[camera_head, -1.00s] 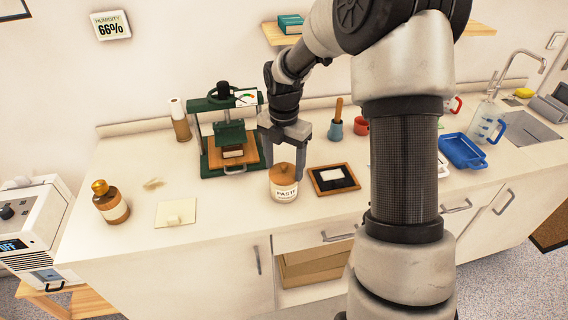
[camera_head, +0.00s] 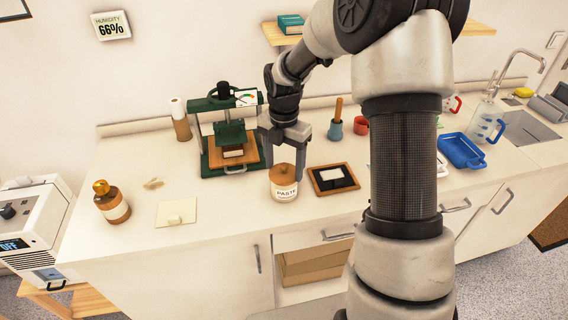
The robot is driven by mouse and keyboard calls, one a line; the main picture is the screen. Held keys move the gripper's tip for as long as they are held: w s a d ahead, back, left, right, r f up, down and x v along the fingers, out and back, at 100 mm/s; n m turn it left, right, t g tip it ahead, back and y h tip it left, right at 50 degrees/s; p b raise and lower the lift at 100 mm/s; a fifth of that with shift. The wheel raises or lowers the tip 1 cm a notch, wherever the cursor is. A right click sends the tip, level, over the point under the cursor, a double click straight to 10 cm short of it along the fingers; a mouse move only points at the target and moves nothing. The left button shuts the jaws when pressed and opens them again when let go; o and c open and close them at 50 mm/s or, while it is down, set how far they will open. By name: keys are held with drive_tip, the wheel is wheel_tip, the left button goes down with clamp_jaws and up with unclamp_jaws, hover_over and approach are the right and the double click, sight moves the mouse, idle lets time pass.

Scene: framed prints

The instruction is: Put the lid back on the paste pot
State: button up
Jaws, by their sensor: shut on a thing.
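The paste pot (camera_head: 284,192) is a white jar with a "PASTE" label, standing upright near the front edge of the counter. The brown wooden lid (camera_head: 281,171) is at the top of the pot, at its mouth. My gripper (camera_head: 286,172) points down over the pot, with its fingers on either side of the lid, shut on it. I cannot tell whether the lid is fully seated on the rim.
A green press (camera_head: 229,133) stands behind left. A framed dark tray (camera_head: 333,179) lies close to the pot's right. A pale card (camera_head: 176,212) and an amber bottle (camera_head: 111,202) are at left. The counter between card and pot is clear.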

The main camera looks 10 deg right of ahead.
drive_tip(key=o, duration=1.1)
drive_tip(key=shift+o, duration=0.5)
drive_tip(key=shift+o, duration=1.3)
drive_tip(key=shift+r+p, duration=3.1)
drive_tip(key=shift+r, duration=0.45)
